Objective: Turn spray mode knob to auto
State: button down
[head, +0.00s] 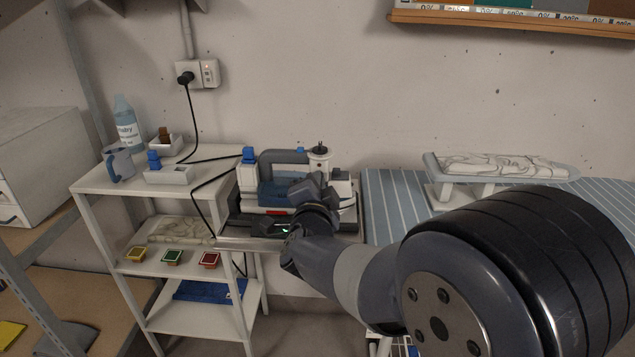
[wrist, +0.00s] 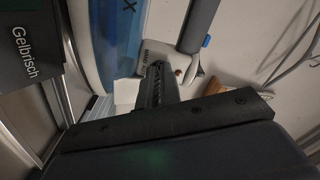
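The steam iron station stands on the metal ledge beside the white shelf in the head view, with a grey handle (head: 283,156), a blue tank (head: 278,194) and a white base. My gripper (head: 316,190) is in front of its right side. In the wrist view my dark ribbed gripper finger (wrist: 156,84) points at a white part (wrist: 155,52) with small print, next to the blue tank (wrist: 106,45). A small red dot (wrist: 179,72) and a pale pointed lever-like piece (wrist: 194,72) lie just right of the fingertip. I cannot tell whether this is the spray knob, whether I touch it, or its setting.
A power cable (head: 189,110) hangs from the wall socket. A striped ironing board (head: 398,205) lies right, holding a small sleeve board (head: 500,170).

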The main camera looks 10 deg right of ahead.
dwell(0.3)
jog(key=c, duration=1.6)
grip_release()
jog(key=shift+s, duration=0.1)
jog(key=v, duration=1)
jog(key=shift+s+a+p, duration=0.15)
jog(key=shift+s+p, duration=0.15)
jog(key=shift+p, duration=0.1)
jog(key=x, duration=1.1)
jog(key=shift+b, duration=0.4)
jog(key=shift+s, duration=0.1)
jog(key=shift+s, duration=0.15)
